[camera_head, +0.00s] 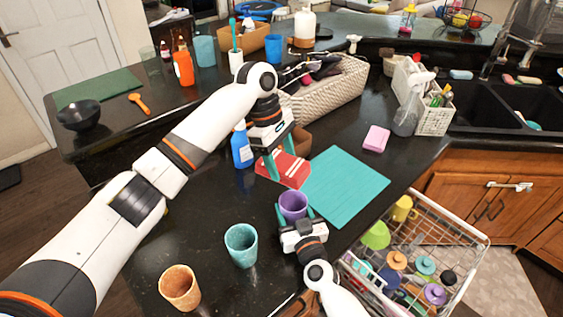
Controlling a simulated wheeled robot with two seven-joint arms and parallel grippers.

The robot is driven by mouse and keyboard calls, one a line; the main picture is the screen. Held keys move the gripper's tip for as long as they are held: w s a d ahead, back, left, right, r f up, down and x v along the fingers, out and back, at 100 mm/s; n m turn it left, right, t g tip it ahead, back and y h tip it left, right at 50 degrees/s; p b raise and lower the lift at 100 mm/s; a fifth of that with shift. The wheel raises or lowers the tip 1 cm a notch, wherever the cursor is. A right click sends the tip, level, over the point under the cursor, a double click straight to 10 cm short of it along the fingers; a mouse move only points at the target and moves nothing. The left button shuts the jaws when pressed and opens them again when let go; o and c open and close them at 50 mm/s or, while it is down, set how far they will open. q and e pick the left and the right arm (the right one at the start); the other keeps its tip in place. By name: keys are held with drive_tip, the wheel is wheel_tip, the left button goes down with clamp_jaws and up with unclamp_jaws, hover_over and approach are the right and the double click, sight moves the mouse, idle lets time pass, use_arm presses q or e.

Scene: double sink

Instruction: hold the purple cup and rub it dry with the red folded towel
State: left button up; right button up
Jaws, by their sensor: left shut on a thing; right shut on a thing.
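The purple cup (293,204) is upright at the centre of the view, beside the near left edge of the teal mat. My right gripper (293,212) is shut on it, with one finger on each side. The red folded towel (285,170) with white markings is just behind the cup, at the mat's left corner. My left gripper (279,165) reaches down from above and is shut on the towel. The towel and cup look apart. I cannot tell whether the cup's base touches the counter.
A teal cup (241,245) and an orange-brown cup (179,287) stand at the near left. The teal mat (345,187) lies bare to the right. A blue spray bottle (241,147) stands left of the towel. An open dish rack (465,238) holds several items below the counter edge.

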idle(0.3)
drive_tip(key=o, duration=1.1)
drive_tip(key=v, duration=1.2)
